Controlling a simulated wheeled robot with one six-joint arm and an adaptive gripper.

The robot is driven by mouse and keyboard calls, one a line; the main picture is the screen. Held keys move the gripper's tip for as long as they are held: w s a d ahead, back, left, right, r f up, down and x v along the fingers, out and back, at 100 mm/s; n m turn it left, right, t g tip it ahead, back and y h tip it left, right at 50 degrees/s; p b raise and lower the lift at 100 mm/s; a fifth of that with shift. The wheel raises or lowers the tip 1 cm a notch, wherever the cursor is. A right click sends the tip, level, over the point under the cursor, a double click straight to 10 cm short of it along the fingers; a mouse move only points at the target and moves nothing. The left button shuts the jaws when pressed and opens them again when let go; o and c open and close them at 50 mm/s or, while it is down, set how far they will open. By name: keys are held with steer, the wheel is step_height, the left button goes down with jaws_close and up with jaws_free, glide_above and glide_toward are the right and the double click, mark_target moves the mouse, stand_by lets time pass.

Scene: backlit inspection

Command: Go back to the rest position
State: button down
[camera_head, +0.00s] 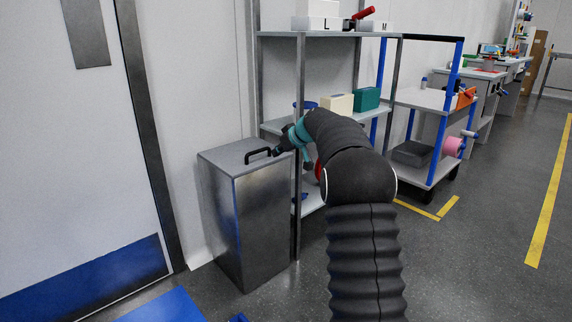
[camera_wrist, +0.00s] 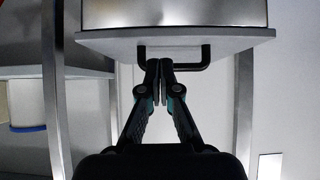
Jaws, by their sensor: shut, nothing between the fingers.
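My gripper (camera_wrist: 159,66) is shut and empty, its fingertips together in the wrist view. They are close to the black handle (camera_wrist: 204,58) on the lid of the grey metal bin; I cannot tell whether they touch it. In the head view my gripper (camera_head: 277,152) is beside the handle (camera_head: 257,152), at the right edge of the bin's top. The bin (camera_head: 240,215) stands upright with its lid (camera_head: 222,153) down. My arm, in a black ribbed sleeve, reaches forward and hides part of the shelf.
A shelf rack (camera_head: 300,100) stands right behind the bin, with a cream box (camera_head: 338,104) and a green box (camera_head: 367,98). A blue-posted cart (camera_head: 422,98) is further right. A white door (camera_head: 65,130) is at left. Floor (camera_head: 480,240) at right is clear.

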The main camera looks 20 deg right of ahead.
steer(key=s+d+f+m+g, duration=0.15)
steer(key=s+f+m, duration=0.25)
steer(key=s+f, duration=0.5)
steer(key=s+a+m+g+h, duration=0.1)
steer(key=s+a+m+g, duration=0.15)
steer(key=s, duration=0.55)
steer(key=s+a+r+h+p, duration=0.1)
steer(key=s+a+r+p, duration=0.2)
steer(key=s, duration=0.9)
steer(key=s+a+r+n+h+p, duration=0.1)
steer(key=s+a+r+p, duration=0.2)
steer(key=s, duration=1)
steer(key=s+a+r+h+p, duration=0.1)
steer(key=s+a+r+p, duration=0.2)
steer(key=s, duration=1)
steer(key=shift+a+r+n, duration=0.35)
steer(key=shift+a+r, duration=0.85)
steer(key=shift+r, duration=1.1)
